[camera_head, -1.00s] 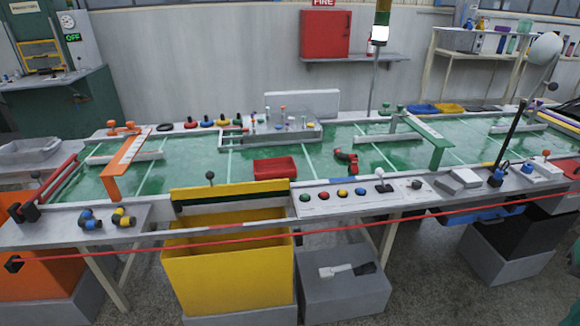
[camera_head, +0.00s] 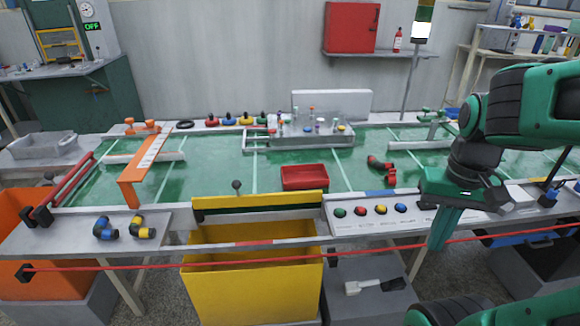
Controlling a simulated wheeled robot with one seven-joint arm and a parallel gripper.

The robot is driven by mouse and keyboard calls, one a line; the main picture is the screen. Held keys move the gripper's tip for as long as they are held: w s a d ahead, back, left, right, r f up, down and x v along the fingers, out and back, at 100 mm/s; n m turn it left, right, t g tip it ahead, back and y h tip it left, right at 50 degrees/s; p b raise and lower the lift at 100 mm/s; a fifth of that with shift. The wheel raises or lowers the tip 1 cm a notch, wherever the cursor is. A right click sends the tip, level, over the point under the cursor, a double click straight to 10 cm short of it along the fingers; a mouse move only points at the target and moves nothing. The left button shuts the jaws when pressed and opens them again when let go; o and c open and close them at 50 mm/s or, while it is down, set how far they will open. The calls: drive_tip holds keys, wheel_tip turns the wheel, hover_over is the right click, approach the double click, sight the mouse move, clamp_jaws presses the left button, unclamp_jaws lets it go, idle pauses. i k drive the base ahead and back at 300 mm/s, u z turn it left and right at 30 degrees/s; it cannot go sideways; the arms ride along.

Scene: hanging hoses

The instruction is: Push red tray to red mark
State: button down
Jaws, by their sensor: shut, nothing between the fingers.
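The red tray (camera_head: 304,185) lies on the green table surface, just behind the yellow-edged front barrier. It looks empty. A short red stretch (camera_head: 253,243) shows on the pale front rail, below and left of the tray; I cannot tell whether it is the red mark. No other clear red mark shows on the green surface. My gripper (camera_head: 437,246) is shut and empty, pointing down at the table's front edge, right of the push buttons and well right of the tray. It touches neither the tray nor the red stretch.
A red hose (camera_head: 130,268) runs across the table's front. A yellow bin (camera_head: 255,285) stands below. An orange gate (camera_head: 140,172) is at the left.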

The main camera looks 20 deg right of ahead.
sight(307, 176)
drive_tip(key=z, duration=0.05)
drive_tip(key=i, duration=0.85)
drive_tip(key=z, duration=0.35)
